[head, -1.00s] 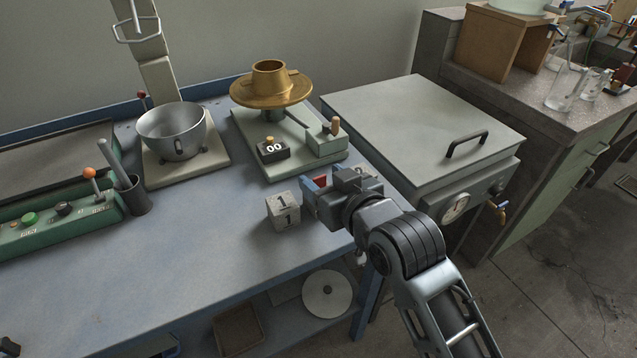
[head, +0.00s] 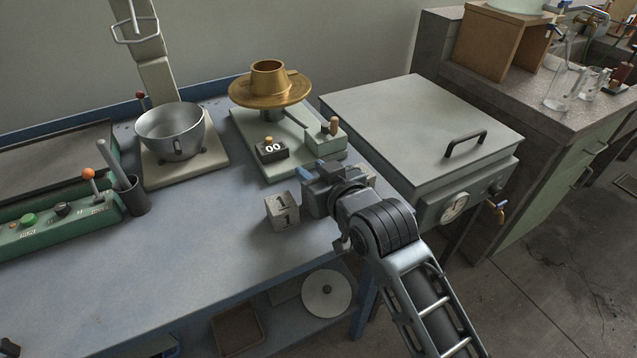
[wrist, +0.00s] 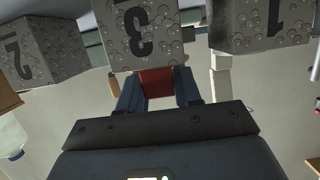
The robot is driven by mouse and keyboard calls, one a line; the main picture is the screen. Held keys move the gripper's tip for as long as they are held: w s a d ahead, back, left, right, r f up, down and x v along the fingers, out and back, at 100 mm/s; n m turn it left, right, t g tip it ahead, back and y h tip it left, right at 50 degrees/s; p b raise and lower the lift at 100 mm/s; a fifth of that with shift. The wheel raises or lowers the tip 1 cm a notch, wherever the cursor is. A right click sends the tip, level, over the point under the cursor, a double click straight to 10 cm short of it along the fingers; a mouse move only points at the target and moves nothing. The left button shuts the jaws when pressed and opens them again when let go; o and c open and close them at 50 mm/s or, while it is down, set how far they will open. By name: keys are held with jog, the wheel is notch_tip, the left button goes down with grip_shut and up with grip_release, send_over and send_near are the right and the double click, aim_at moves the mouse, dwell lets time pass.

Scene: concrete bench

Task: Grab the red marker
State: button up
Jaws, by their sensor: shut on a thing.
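In the wrist view, a red piece (wrist: 157,83) sits between the blue fingers of my gripper (wrist: 159,92), touching both. I take it for the red marker; only a short red block of it shows, and the rest is hidden. My gripper (head: 309,181) is shut on it, low over the right end of the blue bench (head: 205,235). In the head view the gripper body and arm hide the red piece. A concrete cube marked 1 (head: 283,213) stands just left of the gripper.
The wrist view shows concrete blocks marked 2 (wrist: 40,52), 3 (wrist: 138,38) and 1 (wrist: 262,25) close beyond the fingers. A brass dish stand (head: 270,92) and a metal bowl (head: 172,130) stand behind. A grey lidded box (head: 420,125) is at right.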

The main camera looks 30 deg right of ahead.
jog(key=shift+c, duration=1.2)
